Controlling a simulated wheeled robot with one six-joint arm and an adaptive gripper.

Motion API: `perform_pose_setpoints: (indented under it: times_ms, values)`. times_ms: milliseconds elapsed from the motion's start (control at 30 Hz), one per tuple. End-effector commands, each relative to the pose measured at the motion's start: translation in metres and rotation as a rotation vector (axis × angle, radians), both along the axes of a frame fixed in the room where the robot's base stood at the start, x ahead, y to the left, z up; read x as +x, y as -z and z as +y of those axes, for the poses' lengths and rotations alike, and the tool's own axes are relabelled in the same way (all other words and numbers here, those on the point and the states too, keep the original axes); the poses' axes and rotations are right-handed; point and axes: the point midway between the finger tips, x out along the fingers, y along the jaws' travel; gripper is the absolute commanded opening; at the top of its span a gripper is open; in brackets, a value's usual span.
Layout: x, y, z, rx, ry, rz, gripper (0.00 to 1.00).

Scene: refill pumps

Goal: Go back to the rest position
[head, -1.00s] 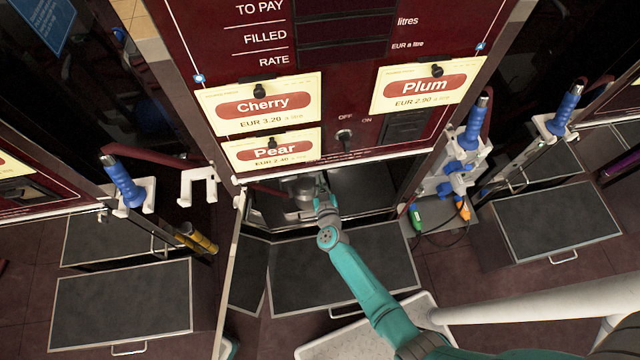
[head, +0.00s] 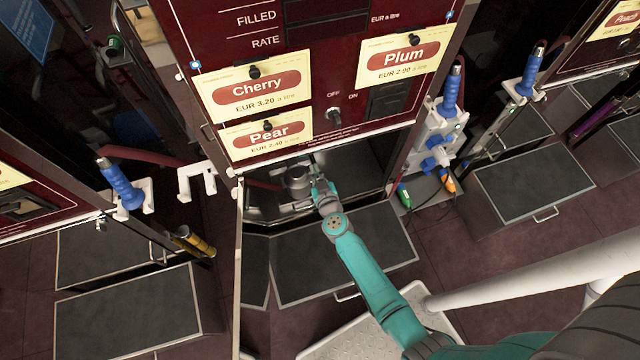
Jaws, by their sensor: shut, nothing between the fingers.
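My teal arm reaches up from the lower right toward the open bay of the middle pump (head: 300,60). My gripper (head: 316,184) is at the arm's far end, in the bay opening under the Pear label. It is small in the picture and looks shut with nothing held. A round grey metal part (head: 297,180) is just left of it inside the bay; I cannot tell whether they touch.
Blue-handled nozzles (head: 121,184) hang on white holders at both sides. An open door edge (head: 238,270) stands left of my arm. Dark-topped steps (head: 345,255) lie below the bay. A white pole (head: 530,272) crosses at lower right.

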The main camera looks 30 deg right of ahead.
Motion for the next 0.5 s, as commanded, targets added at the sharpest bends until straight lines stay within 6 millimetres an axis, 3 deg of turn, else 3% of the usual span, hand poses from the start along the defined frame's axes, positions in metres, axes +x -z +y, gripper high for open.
perform_pose_setpoints:
  times_ms: [233,500]
  values:
    - [-0.037,-0.009,0.008,0.001,-0.002,0.001,0.0]
    - [-0.052,-0.014,0.01,0.0,0.0,-0.001,0.0]
